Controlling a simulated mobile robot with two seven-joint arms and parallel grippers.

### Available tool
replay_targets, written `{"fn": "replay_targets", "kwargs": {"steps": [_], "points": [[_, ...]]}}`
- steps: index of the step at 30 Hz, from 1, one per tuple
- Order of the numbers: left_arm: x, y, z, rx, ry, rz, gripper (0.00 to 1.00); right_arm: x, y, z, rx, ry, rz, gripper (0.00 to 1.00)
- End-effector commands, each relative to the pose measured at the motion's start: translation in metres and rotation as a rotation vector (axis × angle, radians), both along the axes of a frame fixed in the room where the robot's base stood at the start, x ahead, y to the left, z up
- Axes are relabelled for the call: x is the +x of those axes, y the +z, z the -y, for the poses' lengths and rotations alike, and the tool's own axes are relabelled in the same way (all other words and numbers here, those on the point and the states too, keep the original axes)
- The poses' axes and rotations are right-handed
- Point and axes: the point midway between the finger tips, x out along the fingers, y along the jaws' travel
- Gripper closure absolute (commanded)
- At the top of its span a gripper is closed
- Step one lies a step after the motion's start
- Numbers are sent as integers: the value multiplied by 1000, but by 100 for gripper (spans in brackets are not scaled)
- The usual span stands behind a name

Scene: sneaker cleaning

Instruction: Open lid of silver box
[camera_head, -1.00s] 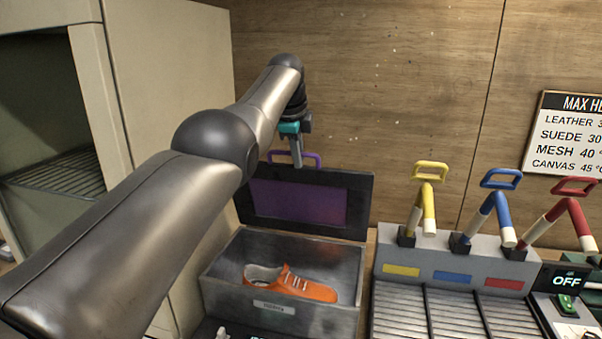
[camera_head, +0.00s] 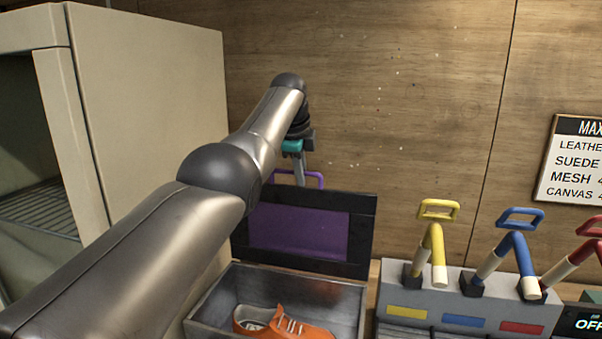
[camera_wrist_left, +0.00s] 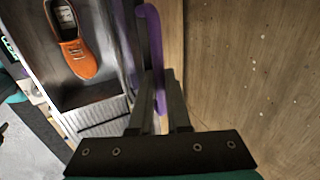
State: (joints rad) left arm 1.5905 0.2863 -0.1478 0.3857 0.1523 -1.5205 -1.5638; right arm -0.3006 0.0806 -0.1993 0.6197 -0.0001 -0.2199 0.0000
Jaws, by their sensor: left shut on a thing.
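The silver box (camera_head: 335,295) stands with its lid (camera_head: 298,232) up behind it, near vertical, its purple inner panel facing me. A purple handle (camera_head: 316,177) sits at the lid's top edge. My left gripper (camera_head: 300,180) is shut on this handle. In the left wrist view the fingers (camera_wrist_left: 158,88) close around the purple handle (camera_wrist_left: 150,30). An orange sneaker (camera_head: 283,326) lies inside the open box, and it also shows in the left wrist view (camera_wrist_left: 80,50). The box's front is cut off below the head view. My right gripper is not seen.
A beige cabinet (camera_head: 150,110) stands close on the left. To the right is a grey unit (camera_head: 395,290) with yellow, blue and red levers. A wooden wall (camera_head: 400,100) rises close behind the lid. A sign (camera_head: 575,160) hangs at right.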

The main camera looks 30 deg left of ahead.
Motion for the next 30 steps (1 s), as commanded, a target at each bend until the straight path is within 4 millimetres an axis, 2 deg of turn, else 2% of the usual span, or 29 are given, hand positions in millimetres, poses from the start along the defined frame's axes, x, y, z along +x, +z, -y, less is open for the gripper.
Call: {"fn": "replay_targets", "kwargs": {"steps": [14,15,22,30], "points": [[-1,-4,0,-3,1,-11,100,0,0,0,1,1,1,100],[-1,-4,0,-3,1,-11,81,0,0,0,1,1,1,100],[-2,-6,0,-3,1,-15,55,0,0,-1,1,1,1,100],[-3,-7,1,-4,1,-21,55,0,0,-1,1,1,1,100]]}}
